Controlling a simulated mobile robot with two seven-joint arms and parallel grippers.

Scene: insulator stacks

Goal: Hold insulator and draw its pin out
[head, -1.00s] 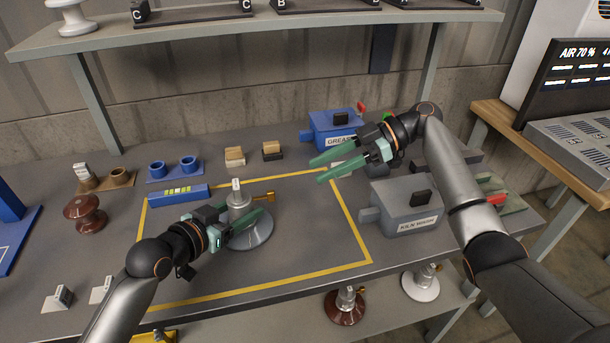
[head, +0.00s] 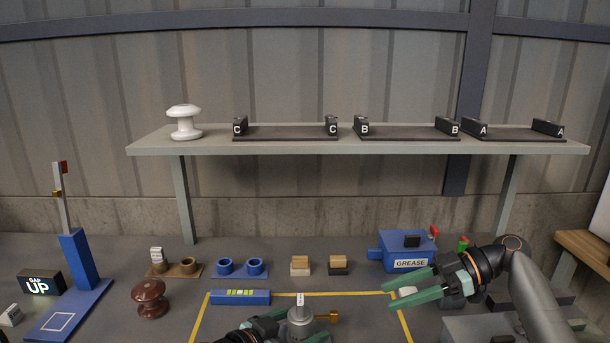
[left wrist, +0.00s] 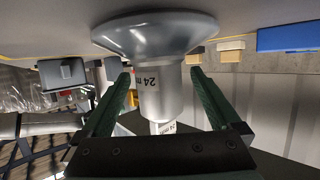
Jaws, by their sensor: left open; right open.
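The grey insulator (head: 301,322) stands inside the yellow outline on the bench, cut by the bottom edge of the head view. A small white tag is on its top, and a brass pin (head: 327,317) sticks out to its right. My left gripper (head: 295,328) is open around its neck. In the left wrist view the insulator's metal cap (left wrist: 160,92), marked "24", stands between the two green fingers, with visible gaps on both sides; its grey disc (left wrist: 155,35) flares beyond. My right gripper (head: 389,295) is open and empty, right of the pin and apart from it.
A blue GREASE box (head: 403,252) stands behind my right gripper. A blue level block (head: 240,297), blue cups (head: 240,267) and a brown insulator (head: 150,299) are on the left. A shelf (head: 350,148) above holds racks C, B, A and a white insulator (head: 185,122).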

